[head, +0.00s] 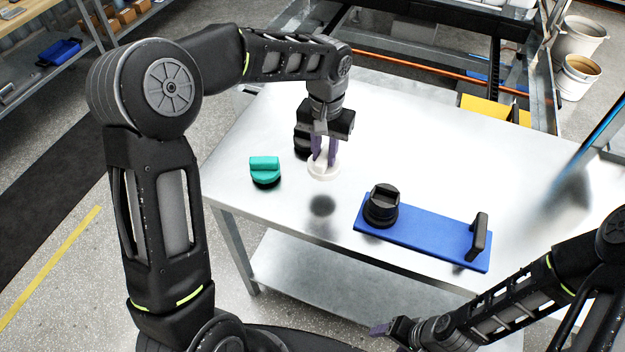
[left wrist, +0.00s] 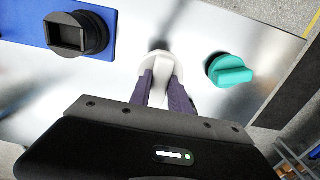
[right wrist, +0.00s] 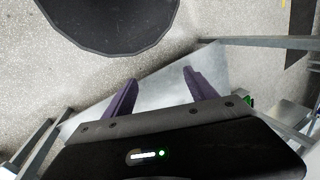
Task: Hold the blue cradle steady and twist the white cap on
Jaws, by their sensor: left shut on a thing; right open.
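The blue cradle (head: 425,236) lies on the table, a flat blue plate with a round black fitting (head: 382,205) at its left end and an upright black handle (head: 478,237) at its right end. The fitting shows a squarish recess in the left wrist view (left wrist: 75,35). My left gripper (head: 324,155) is shut on the white cap (head: 323,168), pointing down, left of the cradle. A dark shadow lies apart from the cap, which looks raised above the table. My right gripper (right wrist: 160,80) is open and empty, low at the table's front edge, away from the cradle handle.
A teal cap (head: 265,170) sits on the table (head: 240,140) left of the white cap. A black object (head: 302,140) shows partly behind my left gripper; I cannot tell what it is. The table is clear behind the cradle and to its right.

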